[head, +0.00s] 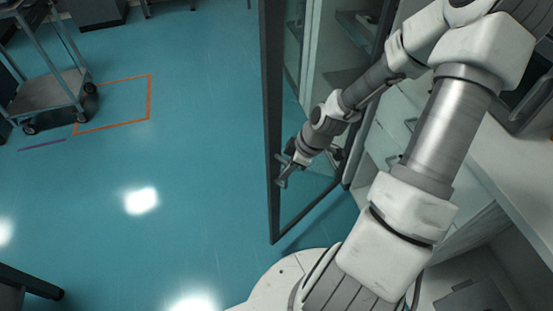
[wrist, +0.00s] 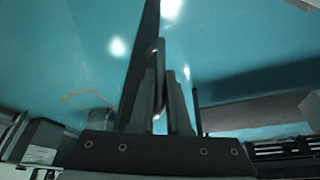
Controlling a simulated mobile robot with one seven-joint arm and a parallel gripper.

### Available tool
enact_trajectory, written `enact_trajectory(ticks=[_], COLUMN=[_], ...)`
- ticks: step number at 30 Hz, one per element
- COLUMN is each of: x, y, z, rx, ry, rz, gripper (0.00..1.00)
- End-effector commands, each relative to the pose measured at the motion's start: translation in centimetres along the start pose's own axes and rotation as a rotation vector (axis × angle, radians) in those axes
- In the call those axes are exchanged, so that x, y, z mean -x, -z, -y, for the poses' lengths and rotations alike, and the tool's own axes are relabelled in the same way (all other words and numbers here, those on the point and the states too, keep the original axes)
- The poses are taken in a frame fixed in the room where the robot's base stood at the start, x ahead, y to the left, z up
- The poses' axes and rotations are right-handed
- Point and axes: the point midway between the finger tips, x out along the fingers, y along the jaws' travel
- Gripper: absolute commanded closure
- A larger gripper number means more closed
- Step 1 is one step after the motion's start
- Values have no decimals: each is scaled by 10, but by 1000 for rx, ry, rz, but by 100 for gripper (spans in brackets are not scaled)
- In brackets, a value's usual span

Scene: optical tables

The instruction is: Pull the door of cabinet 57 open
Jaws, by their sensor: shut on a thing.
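The cabinet door (head: 271,120) is a glass panel in a dark frame. It stands swung out from the cabinet (head: 334,50), whose inside shows behind it at the top. My gripper (head: 290,168) is at the door's handle (head: 281,178), near the frame's outer edge. In the wrist view my gripper (wrist: 160,100) has its two fingers closed around the upright handle bar (wrist: 159,75). The dark door frame (wrist: 138,65) runs just left of the fingers there. The cabinet's number is not readable.
A grey trolley (head: 45,92) stands at the upper left beside an orange floor marking (head: 150,98). The blue floor (head: 160,165) left of the door is clear. A white counter (head: 505,165) lies on the right. A dark piece (head: 25,285) shows at the lower left.

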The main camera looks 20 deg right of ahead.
Motion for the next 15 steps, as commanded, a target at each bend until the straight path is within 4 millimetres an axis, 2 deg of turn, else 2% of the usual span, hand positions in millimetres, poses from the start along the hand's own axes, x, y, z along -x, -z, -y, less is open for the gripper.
enact_trajectory(ticks=[6,15], x=[8,9], y=[-15,-22], z=[8,10], rx=[38,57], ry=[17,23], rz=[0,1], gripper=[100,100])
